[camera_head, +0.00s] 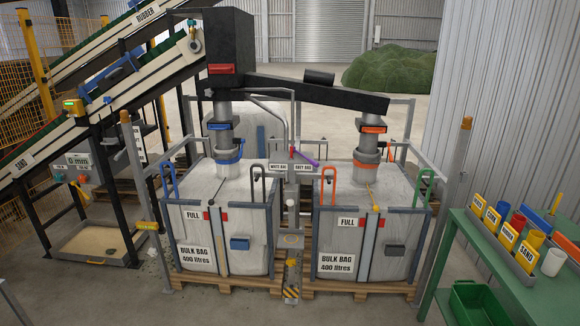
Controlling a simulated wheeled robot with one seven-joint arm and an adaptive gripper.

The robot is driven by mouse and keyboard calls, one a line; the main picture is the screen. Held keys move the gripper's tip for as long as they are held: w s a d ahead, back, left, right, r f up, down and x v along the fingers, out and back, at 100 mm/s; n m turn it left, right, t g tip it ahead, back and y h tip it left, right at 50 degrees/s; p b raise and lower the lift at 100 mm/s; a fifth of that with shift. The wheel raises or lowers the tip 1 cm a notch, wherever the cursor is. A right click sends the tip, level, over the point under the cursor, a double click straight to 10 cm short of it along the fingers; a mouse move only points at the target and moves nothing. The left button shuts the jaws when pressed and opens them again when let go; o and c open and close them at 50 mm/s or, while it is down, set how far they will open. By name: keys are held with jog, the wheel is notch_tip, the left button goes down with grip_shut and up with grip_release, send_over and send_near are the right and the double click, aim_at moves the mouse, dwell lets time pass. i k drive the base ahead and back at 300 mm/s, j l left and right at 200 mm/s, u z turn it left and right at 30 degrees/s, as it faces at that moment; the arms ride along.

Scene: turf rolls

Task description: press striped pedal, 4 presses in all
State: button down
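The striped pedal (291,294), with yellow and black diagonal bands, is low at the front between the two bulk bags. It sits at the foot of a narrow post (292,262) in the gap between the pallets. It is small in this view, and I cannot tell whether it is up or pressed down. My gripper is not in view.
The left bulk bag (199,222) and right bulk bag (397,230) stand in frames on wooden pallets (235,284) on either side of the pedal. A green bench (530,292) stands at right. Conveyors (70,140) are at left. The floor (120,300) at front left looks mostly clear.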

aim_at(291, 292)
jog(key=i+j+u, duration=0.1)
jog(key=i+u, duration=0.15)
jog(key=i, duration=0.3)
jog(key=i+u, duration=0.2)
jog(key=i, duration=0.3)
jog(key=i+l+u, duration=0.1)
jog(key=i+u, duration=0.15)
jog(key=i, duration=0.3)
jog(key=i+l+u, duration=0.25)
jog(key=i, duration=0.25)
